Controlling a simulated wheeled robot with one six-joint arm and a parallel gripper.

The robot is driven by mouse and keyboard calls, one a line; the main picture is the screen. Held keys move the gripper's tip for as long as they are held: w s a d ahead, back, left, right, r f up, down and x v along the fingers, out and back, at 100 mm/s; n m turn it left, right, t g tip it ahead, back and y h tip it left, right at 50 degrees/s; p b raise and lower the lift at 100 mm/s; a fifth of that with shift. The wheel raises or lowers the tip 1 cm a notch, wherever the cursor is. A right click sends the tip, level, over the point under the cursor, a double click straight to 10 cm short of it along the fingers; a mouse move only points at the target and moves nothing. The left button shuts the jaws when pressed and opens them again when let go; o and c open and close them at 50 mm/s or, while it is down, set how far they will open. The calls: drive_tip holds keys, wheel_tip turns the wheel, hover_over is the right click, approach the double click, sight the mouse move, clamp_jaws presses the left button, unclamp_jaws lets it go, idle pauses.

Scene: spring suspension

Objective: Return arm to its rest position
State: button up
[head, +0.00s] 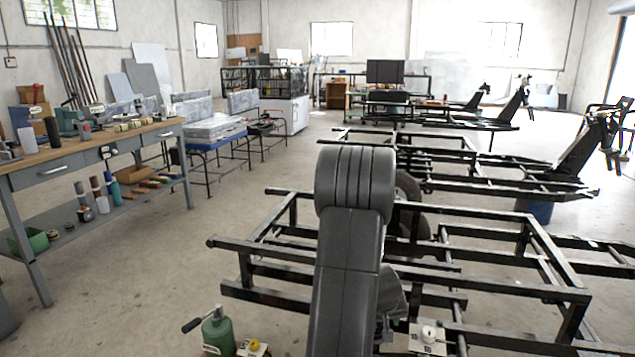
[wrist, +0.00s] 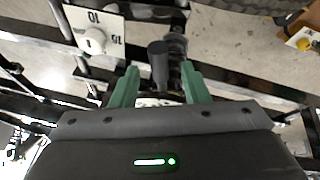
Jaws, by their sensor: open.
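My arm rises in the middle of the head view and hides my gripper there. In the wrist view my gripper (wrist: 158,88) is open, with its two green fingers apart. A dark grey cylinder (wrist: 159,62) shows between and beyond the fingertips, with a dark coiled part (wrist: 177,48) beside it. I cannot tell whether the fingers touch either one. A white plate marked 10 (wrist: 110,22) with a round white knob (wrist: 94,41) lies at upper left; the plate also shows in the head view (head: 418,346).
Black metal frames (head: 500,285) stand around and beyond my arm. A green tool with a dark handle (head: 217,333) and a small yellow item (head: 254,346) are at the bottom of the head view. A workbench (head: 75,160) stands left, with open floor (head: 150,270) between.

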drive_tip(key=shift+x, duration=0.9)
drive_tip(key=shift+b, duration=0.45)
drive_tip(key=shift+a+r, duration=0.1)
drive_tip(key=shift+a, duration=0.1)
drive_tip(key=shift+d+r, duration=0.1)
